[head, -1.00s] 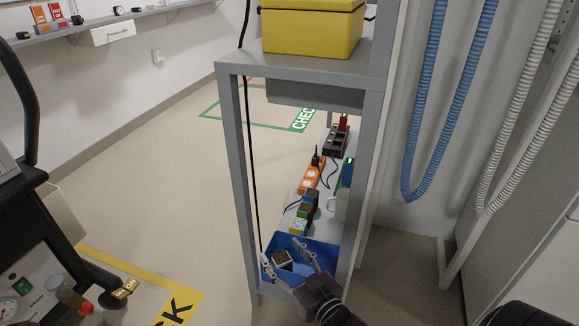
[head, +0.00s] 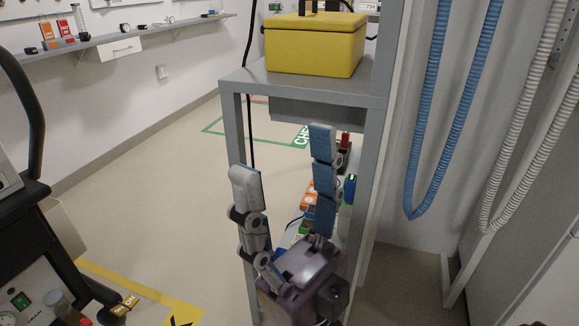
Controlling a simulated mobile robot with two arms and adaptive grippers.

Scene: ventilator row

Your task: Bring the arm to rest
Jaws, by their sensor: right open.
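My right gripper (head: 284,180) stands large in the lower middle of the head view, its two fingers pointing up and spread wide apart. Nothing is between the fingers. It is in front of the grey shelf rack (head: 232,130), with its palm low in the picture. My left gripper is not in view.
A yellow case (head: 315,45) sits on the rack's top shelf. Coloured items and a power strip partly show on the lower shelf. Blue hoses (head: 420,130) hang at the right. A black-framed machine (head: 40,240) stands at the left. Floor between is clear.

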